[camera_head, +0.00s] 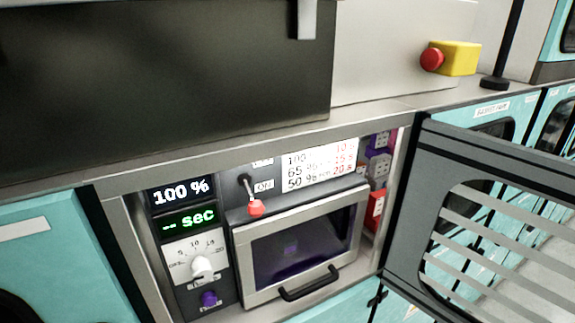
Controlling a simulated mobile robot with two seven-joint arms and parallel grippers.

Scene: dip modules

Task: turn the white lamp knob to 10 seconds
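The white lamp knob (202,267) sits on a white dial plate (196,257) at the left of the machine's front panel. The dial is marked off, 5, 10, 15 and 20, and the small print is hard to read. The exact mark the knob points at is too small to tell. A green display (188,221) above it reads "-- sec", and the display (181,192) above that reads "100 %". Neither of my grippers is in view.
A red-tipped toggle switch (255,207) stands beside the "ON" label. Below is a shut oven-like door (352,222) with a black handle (308,284). A purple knob (208,298) sits under the dial. A grey slatted door (409,203) stands open at right. A yellow emergency-stop box (461,58) sits above.

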